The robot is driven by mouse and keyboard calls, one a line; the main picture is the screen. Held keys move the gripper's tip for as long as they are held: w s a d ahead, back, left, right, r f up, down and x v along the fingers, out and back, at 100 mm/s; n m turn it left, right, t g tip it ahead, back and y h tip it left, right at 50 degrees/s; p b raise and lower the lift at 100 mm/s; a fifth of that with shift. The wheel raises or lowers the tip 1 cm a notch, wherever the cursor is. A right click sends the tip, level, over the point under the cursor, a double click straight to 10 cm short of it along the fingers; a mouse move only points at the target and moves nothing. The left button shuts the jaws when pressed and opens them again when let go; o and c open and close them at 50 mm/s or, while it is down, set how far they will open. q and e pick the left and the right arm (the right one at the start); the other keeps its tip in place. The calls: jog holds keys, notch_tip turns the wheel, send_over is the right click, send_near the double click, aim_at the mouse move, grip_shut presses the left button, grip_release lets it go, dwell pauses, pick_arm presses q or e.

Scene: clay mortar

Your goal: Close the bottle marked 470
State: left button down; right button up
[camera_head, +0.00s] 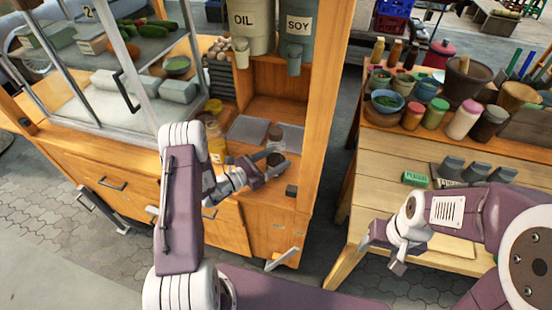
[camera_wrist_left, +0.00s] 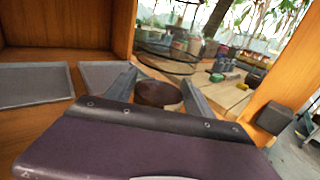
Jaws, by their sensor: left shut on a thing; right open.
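My right gripper (camera_head: 390,252) is open and empty, in front of the wooden table at right, away from the bottle.
Grey trays (camera_head: 248,129) lie on the cart shelf behind the bottle. A yellow jar (camera_head: 216,145) stands to its left. The wooden table (camera_head: 390,160) at right holds several jars and pots.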

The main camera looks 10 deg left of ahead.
pick_arm(q)
jog(key=shift+c, duration=1.8)
grip_release()
jog(key=shift+r, duration=0.1)
jog(key=v, duration=1.2)
jog(key=shift+a, duration=0.1)
